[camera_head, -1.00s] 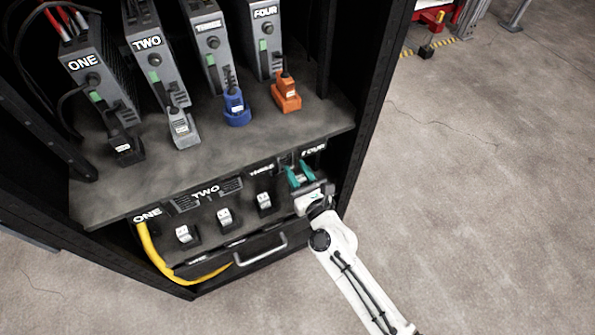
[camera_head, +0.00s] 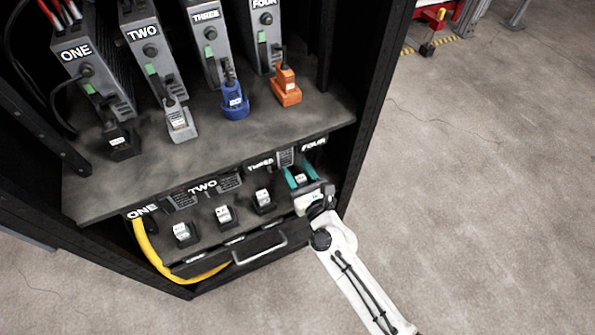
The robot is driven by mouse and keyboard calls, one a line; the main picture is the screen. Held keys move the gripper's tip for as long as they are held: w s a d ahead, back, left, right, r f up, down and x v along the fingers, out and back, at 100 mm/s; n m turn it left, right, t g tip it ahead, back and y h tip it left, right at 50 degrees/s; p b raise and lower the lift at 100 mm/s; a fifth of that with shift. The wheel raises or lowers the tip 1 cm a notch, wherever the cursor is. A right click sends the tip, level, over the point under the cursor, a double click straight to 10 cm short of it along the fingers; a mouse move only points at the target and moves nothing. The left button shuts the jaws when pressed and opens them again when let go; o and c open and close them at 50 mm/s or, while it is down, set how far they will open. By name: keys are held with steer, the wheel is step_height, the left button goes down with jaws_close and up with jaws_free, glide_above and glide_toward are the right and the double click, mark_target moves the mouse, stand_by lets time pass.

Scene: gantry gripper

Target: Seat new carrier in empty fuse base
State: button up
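My gripper (camera_head: 301,176) is at the right end of the lower shelf, at the position labelled FOUR (camera_head: 314,144). Its two teal fingers stand apart. A small white-labelled carrier (camera_head: 300,179) shows between them, low at the fuse base; the fingers appear clear of its sides. Whether it is fully down in the base is too small to tell. The base itself is mostly hidden by my gripper. Similar white-labelled carriers stand in a row to the left, at THREE (camera_head: 263,197), TWO (camera_head: 224,214) and ONE (camera_head: 181,231).
The upper shelf (camera_head: 200,160) overhangs behind the row and holds grey units with black, grey, blue (camera_head: 235,104) and orange (camera_head: 286,90) plugs. A drawer handle (camera_head: 260,250) and a yellow cable (camera_head: 152,252) are at the front. A dark cabinet post (camera_head: 372,110) stands close right.

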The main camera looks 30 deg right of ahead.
steer(key=shift+o, duration=1.2)
steer(key=s, duration=1)
steer(key=shift+s+b, duration=0.3)
steer(key=shift+s, duration=0.1)
